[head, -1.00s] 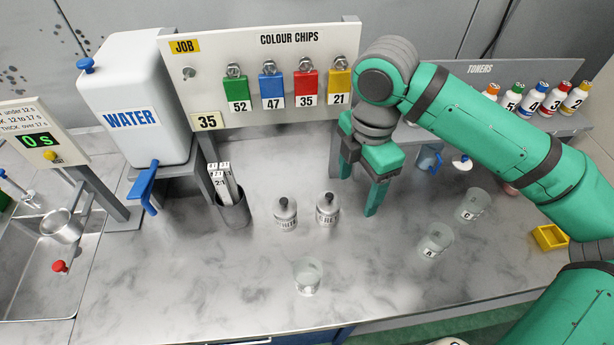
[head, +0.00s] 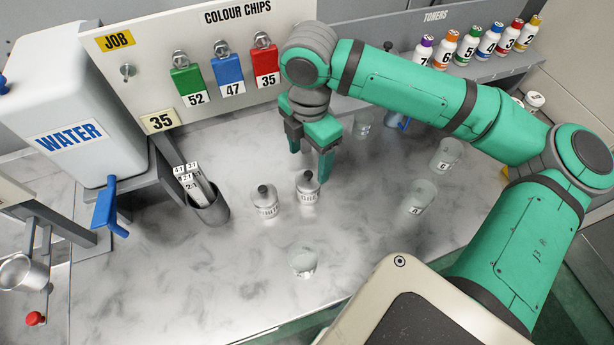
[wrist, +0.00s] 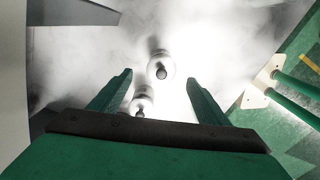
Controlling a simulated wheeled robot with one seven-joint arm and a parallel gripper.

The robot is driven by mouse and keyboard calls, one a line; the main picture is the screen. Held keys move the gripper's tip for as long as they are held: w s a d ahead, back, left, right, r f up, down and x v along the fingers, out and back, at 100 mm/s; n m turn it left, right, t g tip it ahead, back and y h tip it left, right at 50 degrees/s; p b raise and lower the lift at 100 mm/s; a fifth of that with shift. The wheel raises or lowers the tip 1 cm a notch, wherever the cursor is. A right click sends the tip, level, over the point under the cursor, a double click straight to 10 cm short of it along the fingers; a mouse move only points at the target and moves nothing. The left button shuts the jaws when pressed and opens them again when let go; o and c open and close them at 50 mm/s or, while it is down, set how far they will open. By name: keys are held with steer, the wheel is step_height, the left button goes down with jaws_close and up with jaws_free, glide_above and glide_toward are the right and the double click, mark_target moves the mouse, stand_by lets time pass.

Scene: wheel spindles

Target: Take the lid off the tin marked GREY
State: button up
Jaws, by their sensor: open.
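The tin marked GREY (head: 308,190) stands upright on the bench, a small pale tin with a dark knobbed lid on. Its label is only partly legible. A like tin (head: 265,204), apparently marked WHITE, stands just left of it. My gripper (head: 310,165) is open and empty, pointing down, close behind and above the GREY tin in the head view. In the wrist view, two pale tins show: one (wrist: 160,66) beyond and between the open fingertips, the other (wrist: 142,103) nearer the palm. Their labels cannot be read there, so I cannot tell which is GREY.
A clear cup (head: 303,262) stands in front of the tins. More clear cups (head: 421,196) (head: 446,155) stand to the right. A dark holder with strips (head: 210,208) is at the left, near the water tank (head: 75,115). The colour chip board (head: 200,70) rises behind.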

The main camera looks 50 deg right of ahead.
mark_target(309, 173)
steer(key=shift+s+a+f, duration=0.1)
steer(key=shift+s+f, duration=0.05)
steer(key=shift+f, duration=1.15)
steer(key=shift+s+a+f, duration=0.1)
steer(key=shift+f, duration=1.2)
steer(key=c, duration=1.1)
steer(key=shift+w, duration=0.1)
steer(key=shift+c, duration=0.2)
